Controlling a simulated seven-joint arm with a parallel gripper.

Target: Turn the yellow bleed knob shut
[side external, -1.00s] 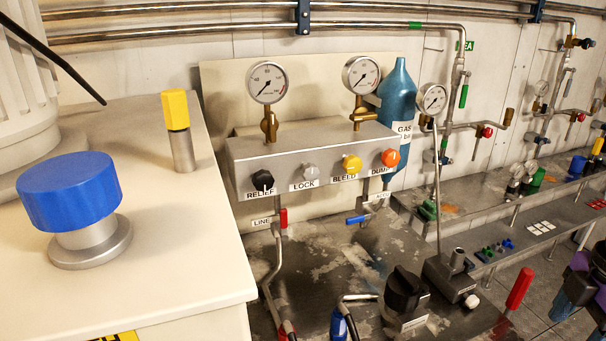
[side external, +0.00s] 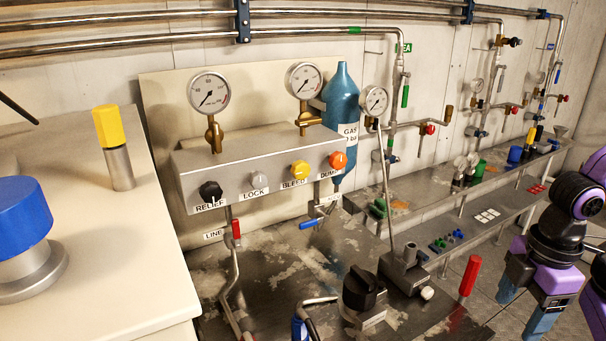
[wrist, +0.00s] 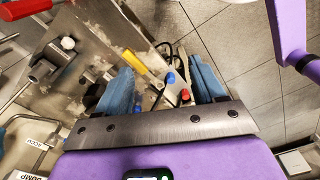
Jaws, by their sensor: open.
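The yellow bleed knob (side external: 299,169) sits on the front of the grey panel box (side external: 262,170), above its BLEED label. The grey LOCK knob (side external: 258,178) is to its left and the orange DUMP knob (side external: 338,160) to its right. My gripper (side external: 525,305) is at the lower right of the side view, well apart from the panel. Its blue fingers are spread, and they also show in the wrist view (wrist: 162,88) with nothing held between them. The bleed knob is not visible in the wrist view; a DUMP label shows at its lower left edge.
A black RELIEF knob (side external: 210,191), two gauges and a blue gas bottle (side external: 341,105) surround the panel. A red upright handle (side external: 469,276), a black knob (side external: 361,287) and a thin tall rod (side external: 385,190) stand between my gripper and the panel.

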